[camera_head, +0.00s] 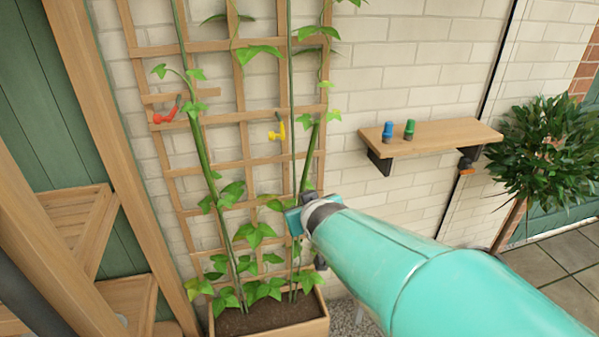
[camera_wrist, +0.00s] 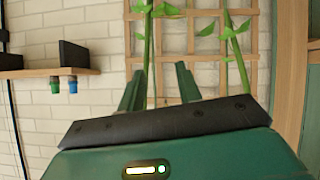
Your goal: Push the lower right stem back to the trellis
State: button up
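The wooden trellis (camera_head: 243,118) stands against the brick wall and also shows in the wrist view (camera_wrist: 200,12), which looks upside down. The lower right stem (camera_head: 308,157) is thick and green, its upper end leaning right; my arm hides part of it in the head view. In the wrist view the stem (camera_wrist: 148,48) runs close to the left finger; I cannot tell whether they touch. My gripper (camera_wrist: 159,68) has its fingers apart, facing the trellis. In the head view its fingers are mostly hidden. A yellow clip (camera_head: 278,130) and a red clip (camera_head: 168,113) sit on the trellis.
The left stem (camera_head: 203,150) rises from the planter (camera_head: 318,325). A wall shelf (camera_head: 430,137) to the right holds a blue (camera_head: 388,131) and a green (camera_head: 409,130) item. A bushy plant (camera_head: 548,145) stands at far right. Wooden shelving (camera_head: 90,225) is at left.

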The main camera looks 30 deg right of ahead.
aim_at(306, 175)
jog(key=w+d+f+n+t+y, duration=0.1)
jog(key=w+d+f+t+y, duration=0.2)
jog(key=d+t, duration=0.5)
jog(key=shift+g+h, duration=0.3)
jog(key=shift+g, duration=0.2)
jog(key=w, duration=0.4)
jog(key=w+f, duration=0.1)
jog(key=w, duration=0.4)
jog(key=w+d, duration=0.1)
jog(key=w, duration=0.3)
jog(key=shift+w+d+f, duration=0.1)
jog(key=shift+w+f, duration=0.1)
jog(key=shift+w, duration=0.2)
grip_shut()
